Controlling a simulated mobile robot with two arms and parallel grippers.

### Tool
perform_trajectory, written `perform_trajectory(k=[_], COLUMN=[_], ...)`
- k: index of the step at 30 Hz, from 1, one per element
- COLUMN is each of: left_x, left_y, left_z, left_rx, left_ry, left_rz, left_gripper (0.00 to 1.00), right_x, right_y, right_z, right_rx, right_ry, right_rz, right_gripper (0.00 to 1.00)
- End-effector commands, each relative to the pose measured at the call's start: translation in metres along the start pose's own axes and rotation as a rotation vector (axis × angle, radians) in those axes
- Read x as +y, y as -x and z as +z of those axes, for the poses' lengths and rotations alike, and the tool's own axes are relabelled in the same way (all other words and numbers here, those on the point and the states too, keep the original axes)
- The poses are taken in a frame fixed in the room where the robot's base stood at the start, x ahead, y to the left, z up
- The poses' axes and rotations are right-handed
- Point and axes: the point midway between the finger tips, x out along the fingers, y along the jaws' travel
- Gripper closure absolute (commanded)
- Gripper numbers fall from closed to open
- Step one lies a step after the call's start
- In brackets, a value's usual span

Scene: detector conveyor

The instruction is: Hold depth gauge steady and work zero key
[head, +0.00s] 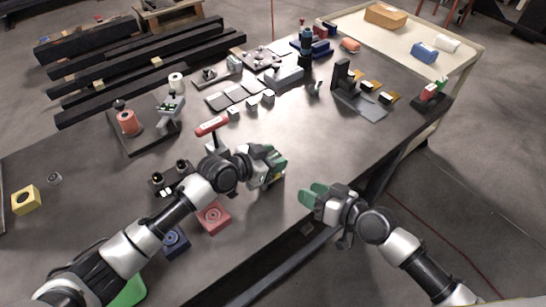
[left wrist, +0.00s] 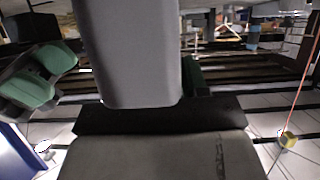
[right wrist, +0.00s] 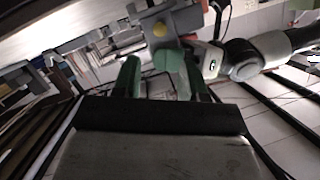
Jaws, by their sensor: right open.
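The depth gauge is a grey body (left wrist: 125,55) that fills the upper middle of the left wrist view, close to the camera. The right wrist view shows its grey housing (right wrist: 178,22) with a round yellow key (right wrist: 160,29) and a red part beside it. My left gripper (head: 272,167) is shut on the gauge above the table's front edge; its fingers are mostly hidden. My right gripper (head: 309,193) is open and empty, to the right of the gauge. Its green fingers (right wrist: 155,70) point at the key side, apparently with a gap.
The dark table (head: 310,128) is clear behind the grippers. A red block (head: 213,217) and a blue block (head: 175,240) lie near my left forearm. A red-handled tool (head: 211,126) stands behind it. A black fixture (head: 343,77) stands at the back right.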

Motion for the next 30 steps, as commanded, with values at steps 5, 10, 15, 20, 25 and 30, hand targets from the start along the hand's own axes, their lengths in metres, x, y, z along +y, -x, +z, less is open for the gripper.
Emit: perform_trajectory(k=[5,10,15,20,25,30], left_x=[-0.0001,-0.0001,-0.0001,-0.0001,-0.0001,-0.0001], left_y=[0.0002,0.0002,0.0003,0.0003,0.0003,0.0003], left_z=[0.0001,0.0001,0.0002,0.0002,0.0002,0.0002], left_rx=[0.000,0.000,0.000,0.000,0.000,0.000], left_ry=[0.000,0.000,0.000,0.000,0.000,0.000], left_rz=[0.000,0.000,0.000,0.000,0.000,0.000], left_gripper=[0.83,1.00,1.00,1.00,1.00,1.00], right_x=[0.0000,0.0000,0.0000,0.0000,0.0000,0.0000], right_y=[0.0000,0.0000,0.0000,0.0000,0.0000,0.0000], right_z=[0.0000,0.0000,0.0000,0.0000,0.0000,0.0000], right_rx=[0.000,0.000,0.000,0.000,0.000,0.000], right_ry=[0.000,0.000,0.000,0.000,0.000,0.000], right_rz=[0.000,0.000,0.000,0.000,0.000,0.000], right_gripper=[0.57,0.65,0.91,1.00,1.00,1.00])
